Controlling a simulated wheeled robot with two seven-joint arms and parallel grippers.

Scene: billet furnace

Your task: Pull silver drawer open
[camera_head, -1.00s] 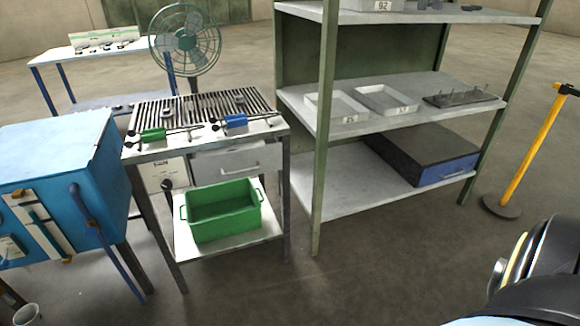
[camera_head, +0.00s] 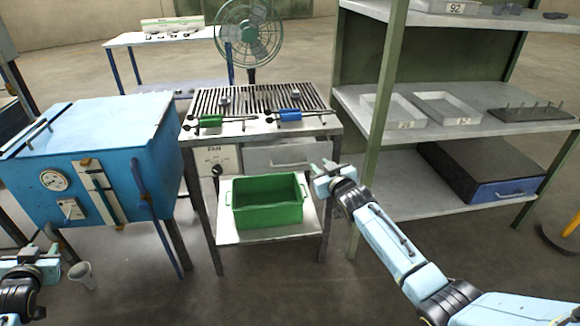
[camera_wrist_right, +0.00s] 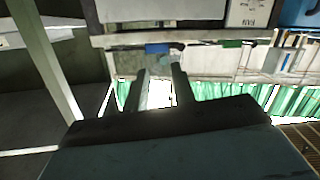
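The silver drawer (camera_head: 262,156) is a grey metal front with a bar handle, under the slatted top of the work table. It looks closed. My right gripper (camera_head: 323,166) is in front of the table's right leg, to the right of the drawer handle in the head view. In the right wrist view its two fingers (camera_wrist_right: 160,88) are apart with nothing between them. The pale drawer front (camera_wrist_right: 165,10) is at the top of that view, apart from the fingertips. My left gripper (camera_head: 30,258) is low at the left edge, its fingers too small to read.
A green bin (camera_head: 268,216) stands on the table's lower shelf. A blue furnace box (camera_head: 110,150) is at left. A shelving rack (camera_head: 440,205) with a green post (camera_head: 384,110) stands close on the right. A cup (camera_head: 82,274) is on the floor.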

